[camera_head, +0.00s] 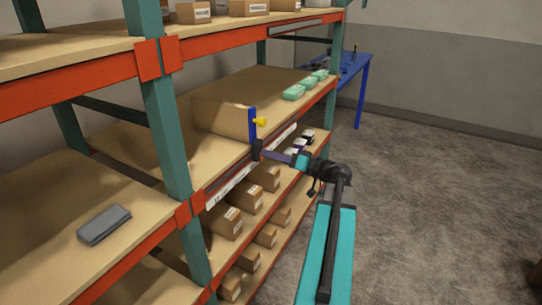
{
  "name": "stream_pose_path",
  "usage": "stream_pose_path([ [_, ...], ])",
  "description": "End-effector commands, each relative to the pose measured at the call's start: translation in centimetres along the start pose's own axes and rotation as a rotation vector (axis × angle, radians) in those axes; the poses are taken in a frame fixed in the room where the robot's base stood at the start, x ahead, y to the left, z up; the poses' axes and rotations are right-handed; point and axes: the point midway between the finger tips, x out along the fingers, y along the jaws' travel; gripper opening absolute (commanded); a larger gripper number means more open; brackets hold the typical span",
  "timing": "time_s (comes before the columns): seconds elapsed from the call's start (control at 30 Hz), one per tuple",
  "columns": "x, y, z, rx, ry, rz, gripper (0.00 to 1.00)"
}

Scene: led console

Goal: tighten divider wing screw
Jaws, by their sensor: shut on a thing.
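The divider (252,125) is a blue upright plate at the front edge of the middle shelf. A yellow wing screw (260,121) sticks out from its right side, near the middle of its height. My gripper (259,151) reaches in from the right, at the shelf's front edge, just below the yellow screw and apart from it. Its dark tip is shut at the divider's lower end. The exact contact is small and partly hidden by the gripper itself.
A cardboard-coloured block (222,118) stands left of the divider. Green packs (305,86) lie on the shelf behind. Boxes (245,194) fill the shelf below. The floor at right is clear.

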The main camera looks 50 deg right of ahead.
Motion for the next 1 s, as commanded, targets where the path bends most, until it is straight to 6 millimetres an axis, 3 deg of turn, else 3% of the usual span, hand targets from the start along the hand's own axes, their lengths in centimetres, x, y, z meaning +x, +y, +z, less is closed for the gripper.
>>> stream_pose_path([
  [0.47,-0.05,0.08,0.0,0.108,0.0,-0.001,0.0],
  [1.0,-0.11,0.22,-0.08,0.545,0.001,0.0,0.0],
])
